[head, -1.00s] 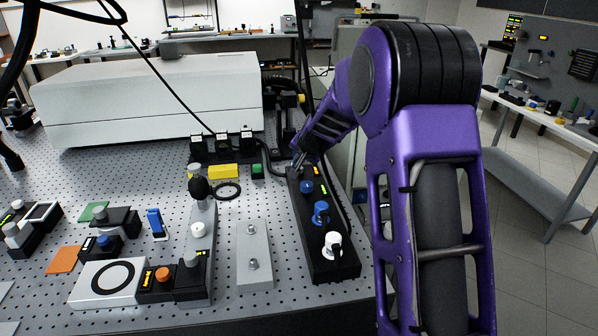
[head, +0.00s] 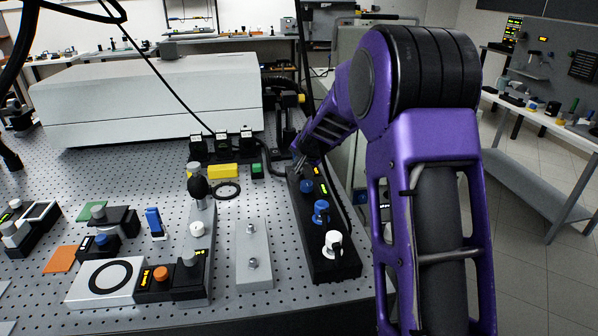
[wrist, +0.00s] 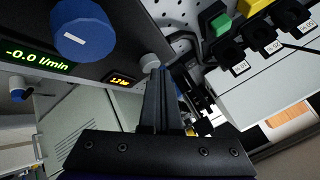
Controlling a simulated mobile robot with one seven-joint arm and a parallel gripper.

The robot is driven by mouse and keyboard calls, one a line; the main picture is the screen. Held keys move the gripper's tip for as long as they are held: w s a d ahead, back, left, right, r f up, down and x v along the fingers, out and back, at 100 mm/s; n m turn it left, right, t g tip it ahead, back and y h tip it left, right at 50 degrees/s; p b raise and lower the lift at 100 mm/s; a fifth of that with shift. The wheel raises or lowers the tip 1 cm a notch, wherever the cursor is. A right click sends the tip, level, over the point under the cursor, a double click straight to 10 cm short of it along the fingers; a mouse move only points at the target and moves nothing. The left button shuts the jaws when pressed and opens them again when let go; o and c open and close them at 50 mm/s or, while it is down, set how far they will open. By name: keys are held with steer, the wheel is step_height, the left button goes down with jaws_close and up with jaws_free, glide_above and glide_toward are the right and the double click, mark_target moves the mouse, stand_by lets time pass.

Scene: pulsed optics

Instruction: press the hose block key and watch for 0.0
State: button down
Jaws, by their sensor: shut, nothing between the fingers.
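The black hose block (head: 330,258) stands at the right of the perforated table, with two blue knobs and a white one on top. In the wrist view a green display (wrist: 40,57) on it reads -0.0 l/min, beside a blue knob (wrist: 83,30). A small orange display (wrist: 120,80) is too blurred to read surely. A round grey key (wrist: 149,61) sits at the block's far end. My gripper (head: 297,168) is shut and empty, its fingertips (wrist: 156,70) at this key. I cannot tell whether they touch it or whether it is pressed down.
A grey plate with two posts (head: 253,262) stands left of the block. Yellow (head: 223,171) and green (head: 257,171) pieces lie near its far end. A large white housing (head: 150,100) fills the back. A dark hose (head: 268,160) runs behind the block.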

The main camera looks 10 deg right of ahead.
steer(key=shift+f, duration=0.15)
stand_by(0.3)
steer(key=shift+r+p, duration=0.75)
steer(key=shift+r, duration=0.35)
step_height(320, 180, up, 6)
steer(key=p, duration=0.4)
